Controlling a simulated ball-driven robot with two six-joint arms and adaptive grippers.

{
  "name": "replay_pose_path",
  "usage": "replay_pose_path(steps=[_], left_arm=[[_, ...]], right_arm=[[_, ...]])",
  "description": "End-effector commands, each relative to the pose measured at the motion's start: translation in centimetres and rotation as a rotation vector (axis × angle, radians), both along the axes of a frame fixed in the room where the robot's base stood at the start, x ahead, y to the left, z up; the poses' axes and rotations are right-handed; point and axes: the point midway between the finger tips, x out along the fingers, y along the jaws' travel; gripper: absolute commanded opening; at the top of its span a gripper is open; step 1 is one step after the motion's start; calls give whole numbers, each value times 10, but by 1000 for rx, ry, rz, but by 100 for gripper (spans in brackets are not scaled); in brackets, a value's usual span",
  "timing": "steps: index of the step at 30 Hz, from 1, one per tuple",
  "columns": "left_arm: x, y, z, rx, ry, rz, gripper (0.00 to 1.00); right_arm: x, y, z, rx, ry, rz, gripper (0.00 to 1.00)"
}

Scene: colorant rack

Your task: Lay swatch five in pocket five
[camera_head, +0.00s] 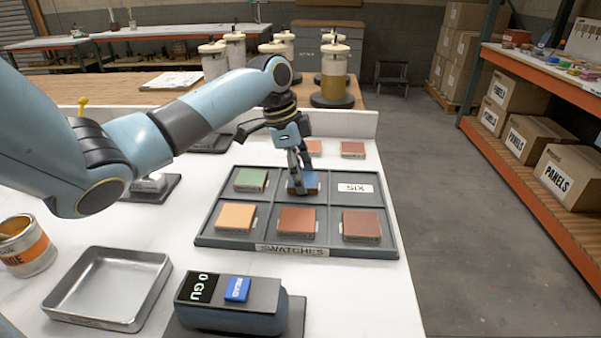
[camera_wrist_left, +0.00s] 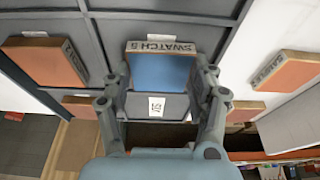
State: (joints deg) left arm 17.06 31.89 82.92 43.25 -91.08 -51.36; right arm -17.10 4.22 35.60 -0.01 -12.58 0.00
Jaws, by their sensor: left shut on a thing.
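The blue swatch (camera_head: 304,183), marked SWATCH 5 in the wrist view (camera_wrist_left: 160,72), is between the fingers of my left gripper (camera_head: 302,184). The gripper is shut on its two sides, and the fingers show left and right of it in the wrist view (camera_wrist_left: 159,80). The swatch is at the back middle pocket of the dark swatch tray (camera_head: 226,243). I cannot tell whether it rests on the pocket floor. My right gripper is not in view.
A green swatch (camera_head: 251,180) fills the back left pocket. Orange (camera_head: 236,216), brown (camera_head: 297,221) and red-brown (camera_head: 361,225) swatches fill the front row. A loose swatch (camera_head: 352,149) lies behind the tray. A metal tray (camera_head: 108,289) and a reader (camera_head: 232,303) stand in front.

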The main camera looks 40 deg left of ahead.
Motion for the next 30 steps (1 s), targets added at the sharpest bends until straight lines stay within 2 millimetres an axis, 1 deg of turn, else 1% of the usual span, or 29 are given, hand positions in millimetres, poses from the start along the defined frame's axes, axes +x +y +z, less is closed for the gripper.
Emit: replay_pose_path(steps=[5, 6, 11, 18, 22, 26, 30], left_arm=[[0, 0, -2, -1, 1, 0, 27], [0, 0, -2, 0, 0, 0, 61], [0, 0, -2, 0, 0, 0, 82], [0, 0, -2, 0, 0, 0, 82], [-1, 2, 5, 2, 0, -1, 82], [-4, 7, 26, 4, -2, -1, 82], [-10, 13, 57, 5, -3, -2, 82]], right_arm=[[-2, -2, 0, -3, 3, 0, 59], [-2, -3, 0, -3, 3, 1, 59], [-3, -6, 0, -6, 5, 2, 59], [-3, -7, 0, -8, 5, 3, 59], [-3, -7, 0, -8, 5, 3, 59], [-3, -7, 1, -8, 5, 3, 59], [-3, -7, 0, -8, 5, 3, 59]])
